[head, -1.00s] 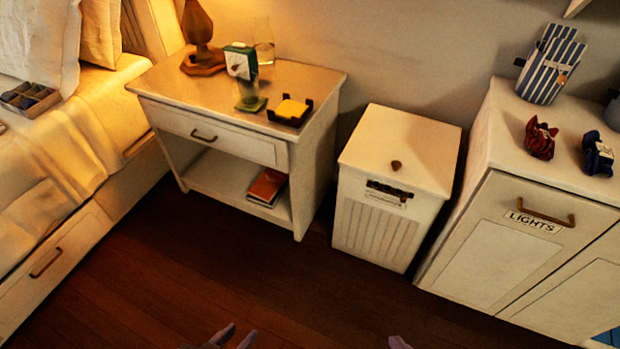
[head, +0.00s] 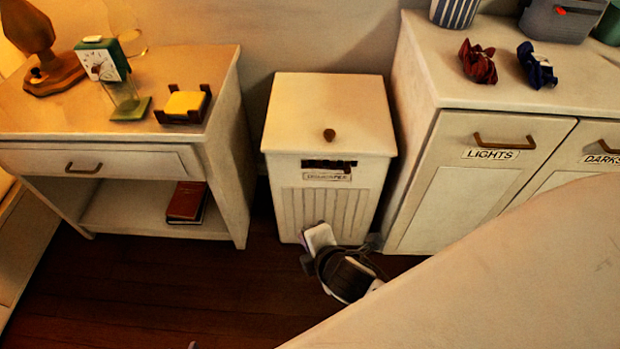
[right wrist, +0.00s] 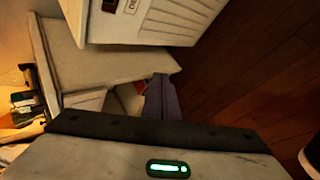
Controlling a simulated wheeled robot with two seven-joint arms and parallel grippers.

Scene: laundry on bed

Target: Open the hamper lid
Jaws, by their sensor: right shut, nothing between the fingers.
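My right gripper (right wrist: 160,95) is shut and empty. In the head view its wrist is in front of the hamper's lower front, well below the lid, and its fingers are mostly hidden. Only a tip of my left gripper (head: 192,345) shows at the bottom edge.
A nightstand (head: 110,160) with a lamp, clock and coaster holder stands left of the hamper. A cabinet (head: 465,195) labelled LIGHTS and DARKS stands close on the right, with red and blue bundles on top. My pale arm covers the lower right. Dark floor is open in front.

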